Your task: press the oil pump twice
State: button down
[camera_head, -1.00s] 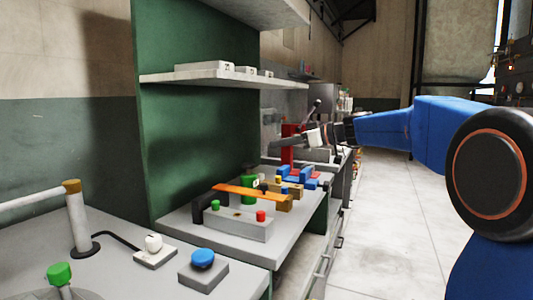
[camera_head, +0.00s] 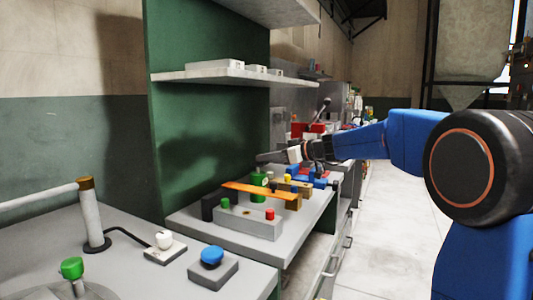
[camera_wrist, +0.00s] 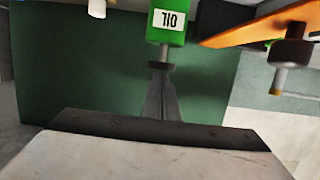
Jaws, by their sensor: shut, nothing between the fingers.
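The oil pump (camera_head: 259,179) is a small green can on the grey bench, behind the orange bar. It also shows upside down at the top of the wrist view (camera_wrist: 168,22), with a white OIL label, a thin stem and a dark cap. My gripper (camera_head: 259,157) is shut and empty, held level just above the pump in the head view. In the wrist view my shut fingertips (camera_wrist: 158,68) overlap the pump's cap. I cannot tell whether they touch it.
An orange bar (camera_head: 262,191) lies close in front of the pump, above a grey block (camera_head: 242,222) with green and red knobs. Blue and tan parts stand just behind. A green panel (camera_head: 205,130) and a shelf (camera_head: 225,77) bound the left side.

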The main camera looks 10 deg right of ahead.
dwell(0.3)
jog(key=shift+f, duration=1.2)
jog(key=s+d+r, duration=0.5)
jog(key=d+r, duration=0.2)
jog(key=shift+s+d, duration=0.35)
jog(key=shift+d, duration=0.05)
jog(key=shift+f, duration=0.1)
